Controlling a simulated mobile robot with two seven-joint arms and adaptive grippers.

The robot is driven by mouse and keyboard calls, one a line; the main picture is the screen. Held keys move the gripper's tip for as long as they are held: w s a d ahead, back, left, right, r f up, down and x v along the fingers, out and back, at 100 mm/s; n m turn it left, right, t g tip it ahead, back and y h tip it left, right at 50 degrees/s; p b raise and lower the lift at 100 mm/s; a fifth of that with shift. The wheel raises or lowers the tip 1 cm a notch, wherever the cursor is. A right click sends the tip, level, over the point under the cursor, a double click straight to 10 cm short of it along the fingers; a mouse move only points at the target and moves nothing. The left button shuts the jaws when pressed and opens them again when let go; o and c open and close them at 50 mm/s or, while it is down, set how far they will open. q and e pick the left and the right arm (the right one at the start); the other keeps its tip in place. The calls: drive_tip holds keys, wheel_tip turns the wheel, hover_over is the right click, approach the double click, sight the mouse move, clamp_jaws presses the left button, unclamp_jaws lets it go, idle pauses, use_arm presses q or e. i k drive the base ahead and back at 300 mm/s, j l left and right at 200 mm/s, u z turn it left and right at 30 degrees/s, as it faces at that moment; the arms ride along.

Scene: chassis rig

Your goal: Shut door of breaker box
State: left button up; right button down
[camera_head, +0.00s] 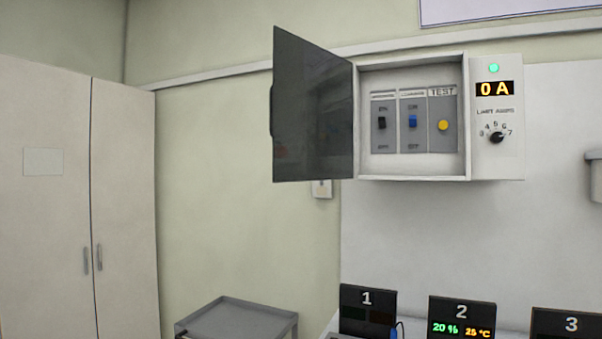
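The breaker box (414,172) is mounted on the wall right of the picture's middle. Its dark, see-through door (312,110) is hinged on the box's left side and stands wide open, swung out to the left. A handle (271,110) shows at the door's free left edge. Inside the box are a black switch (382,123), a blue switch (412,121) and a yellow TEST button (443,125). A panel beside it has a green light, a "0 A" display (495,89) and a dial (496,137). Neither gripper shows in this view.
A tall cabinet (60,190) stands at the left. A grey cart (238,318) is below the door. Numbered dark display units 1 (367,303), 2 (461,310) and 3 (567,322) line the bottom right. The space in front of the box looks clear.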

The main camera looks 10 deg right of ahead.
sight(311, 114)
drive_tip(key=i+j+z, duration=1)
drive_tip(key=j+z, duration=0.15)
drive_tip(key=i+j+z, duration=0.15)
drive_tip(key=j+z, duration=0.15)
drive_tip(key=j, duration=0.2)
drive_tip(key=i+j+z, duration=0.1)
drive_tip(key=j+z, duration=0.2)
drive_tip(key=j, duration=0.15)
drive_tip(key=k+j+z, duration=0.15)
drive_tip(key=j, duration=0.15)
drive_tip(key=k+j+z, duration=0.15)
drive_tip(key=j, duration=0.1)
